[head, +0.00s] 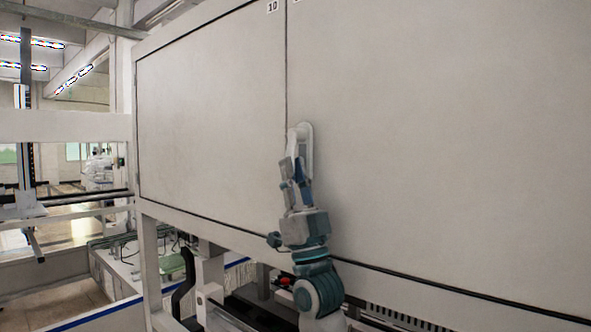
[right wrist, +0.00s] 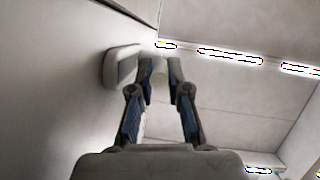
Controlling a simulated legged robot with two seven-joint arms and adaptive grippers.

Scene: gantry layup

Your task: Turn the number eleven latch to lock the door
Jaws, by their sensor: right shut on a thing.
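A pale latch (head: 306,135) with a rounded top is mounted on the large door panel (head: 440,150), just right of the vertical seam. In the right wrist view, the latch's base plate (right wrist: 121,66) sits against the panel, left of the fingers. My right gripper (head: 293,165) reaches up from below to the latch. In the right wrist view its two fingertips (right wrist: 161,68) are shut around the latch's pale handle part, which is largely hidden between them. No number eleven is readable; a label right of the seam is cut off at the top. My left gripper is out of view.
A neighbouring panel (head: 210,110) marked 10 (head: 272,6) lies left of the seam. Below the panels are a frame beam, dark rails and cables (head: 180,245). Open room with machinery shows at the far left.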

